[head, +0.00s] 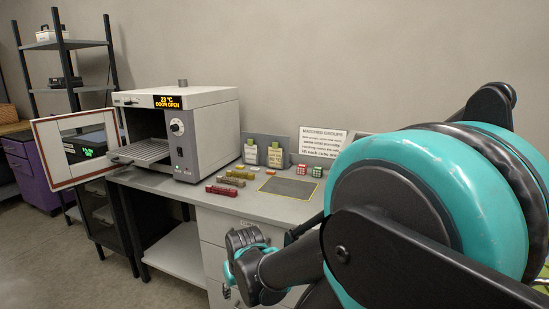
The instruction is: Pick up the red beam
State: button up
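A dark red beam (222,190) lies on the grey bench top, in front of the oven's right side. It is the nearest of a small row of beams. An olive-tan beam (231,182) lies just behind it, and another tan beam (240,174) lies farther back. My gripper (241,240) is in front of the bench, nearer the camera and apart from the red beam. My arm fills the right side of the view. The gripper's fingers are small and dark, and I cannot tell whether they are open or shut.
A bench oven (209,133) stands on the bench (262,205) with its door (75,150) swung out left and its rack pulled out. A dark mat (289,187), small red and green blocks (317,171) and signs (319,145) stand to the right. A shelf rack (66,45) is at left.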

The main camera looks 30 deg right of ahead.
aim_at(209, 188)
jog(key=i+j+z, duration=0.35)
jog(key=i, duration=0.3)
jog(key=i+j+z, duration=0.3)
jog(key=i+j, duration=0.25)
